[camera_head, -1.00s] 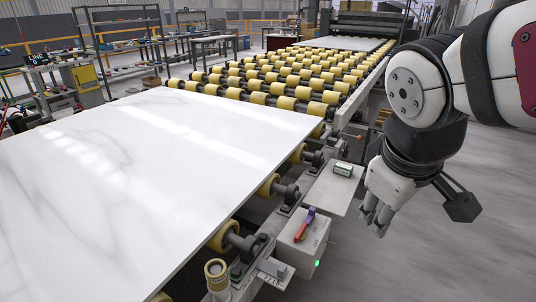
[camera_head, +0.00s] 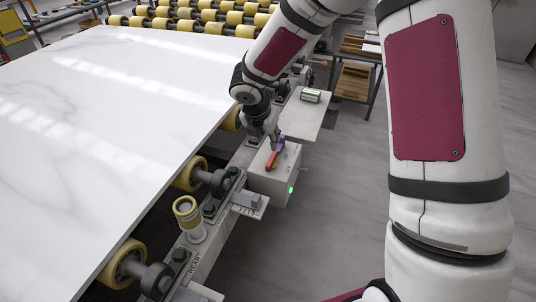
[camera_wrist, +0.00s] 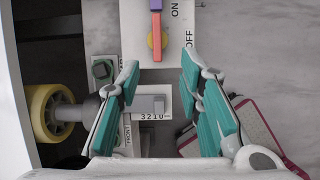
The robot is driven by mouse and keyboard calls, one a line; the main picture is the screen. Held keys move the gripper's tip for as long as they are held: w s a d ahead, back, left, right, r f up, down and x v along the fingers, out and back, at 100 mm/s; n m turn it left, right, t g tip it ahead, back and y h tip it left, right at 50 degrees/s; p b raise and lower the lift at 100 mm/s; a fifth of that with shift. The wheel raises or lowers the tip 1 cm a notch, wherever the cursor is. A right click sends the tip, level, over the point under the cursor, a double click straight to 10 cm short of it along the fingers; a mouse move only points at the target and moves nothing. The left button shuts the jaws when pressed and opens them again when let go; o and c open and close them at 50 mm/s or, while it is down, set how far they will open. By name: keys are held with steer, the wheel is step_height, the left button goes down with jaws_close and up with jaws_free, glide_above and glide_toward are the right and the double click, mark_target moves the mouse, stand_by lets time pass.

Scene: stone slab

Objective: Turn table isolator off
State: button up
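The table isolator is a pale grey box (camera_head: 270,186) on the side of the roller table, with a lit green lamp (camera_head: 291,190). Its red and purple handle (camera_head: 271,163) is on top. In the wrist view the handle (camera_wrist: 156,28) points up from a yellow hub (camera_wrist: 157,40), beside the ON and OFF lettering. My gripper (camera_head: 274,137) is close above the handle in the head view. In the wrist view my gripper (camera_wrist: 159,64) is open, its teal-padded fingers apart on either side of the handle's line, with nothing between them. Contact with the handle cannot be told.
A white stone slab (camera_head: 110,120) lies on yellow rollers (camera_head: 190,173) at left. A yellow-topped post (camera_head: 188,215) stands on the frame in front of the box. A side plate (camera_head: 308,118) carries a small green-and-white box (camera_head: 311,95). Open floor (camera_head: 330,230) lies to the right.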

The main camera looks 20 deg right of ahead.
mark_target(271, 159)
steer(key=x, duration=0.4)
steer(key=b+x, duration=0.1)
steer(key=x, duration=0.4)
steer(key=b+x, duration=0.1)
steer(key=x, duration=0.4)
steer(key=shift+w+a+f, duration=0.15)
steer(key=shift+a+f, duration=0.05)
steer(key=shift+f, duration=0.1)
jaws_close()
